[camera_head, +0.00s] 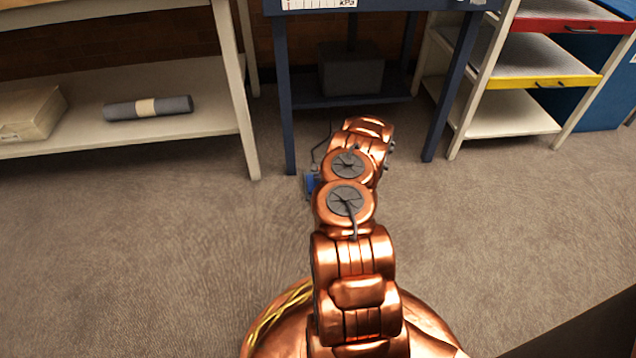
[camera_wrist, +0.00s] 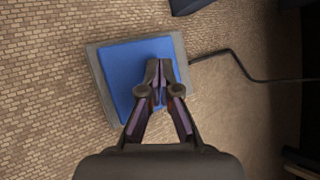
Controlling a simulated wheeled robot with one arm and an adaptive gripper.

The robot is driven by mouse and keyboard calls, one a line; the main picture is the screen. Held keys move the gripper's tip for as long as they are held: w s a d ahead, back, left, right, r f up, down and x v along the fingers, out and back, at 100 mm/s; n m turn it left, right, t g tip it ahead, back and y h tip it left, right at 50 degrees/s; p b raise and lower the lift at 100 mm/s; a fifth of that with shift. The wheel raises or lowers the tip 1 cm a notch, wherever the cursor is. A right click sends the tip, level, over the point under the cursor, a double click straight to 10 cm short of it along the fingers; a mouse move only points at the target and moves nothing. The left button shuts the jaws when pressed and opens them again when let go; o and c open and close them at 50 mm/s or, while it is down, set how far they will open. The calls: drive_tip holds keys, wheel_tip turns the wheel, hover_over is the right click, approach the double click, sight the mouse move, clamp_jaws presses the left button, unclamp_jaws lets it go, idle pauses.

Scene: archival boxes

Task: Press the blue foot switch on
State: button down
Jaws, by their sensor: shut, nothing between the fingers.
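The blue foot switch (camera_wrist: 122,68) lies on the carpet in the wrist view, a square blue pad in a grey frame with a black cable leaving its right side. My gripper (camera_wrist: 159,66) is shut and empty, its fingertips over the pad right of its middle. I cannot tell whether the tips touch the pad. In the head view only a small blue part of the foot switch (camera_head: 310,183) shows left of my copper arm, which hides the rest. My gripper is hidden behind the arm in that view.
A dark blue table (camera_head: 289,140) stands just behind the switch, with a grey box (camera_head: 350,74) on its low shelf. A cream shelf (camera_head: 215,122) with a grey roll (camera_head: 148,108) is at left. A drawer rack (camera_head: 510,118) is at right. Carpet around is clear.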

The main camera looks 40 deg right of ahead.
drive_tip(key=shift+f, duration=0.45)
drive_tip(key=shift+f+b, duration=0.5)
idle(0.7)
drive_tip(key=shift+r, duration=0.2)
drive_tip(key=shift+s+r+p, duration=0.1)
drive_tip(key=shift+r+p, duration=0.2)
drive_tip(key=shift+r, duration=0.45)
drive_tip(key=shift+r+p, duration=1.25)
drive_tip(key=shift+r, duration=1.75)
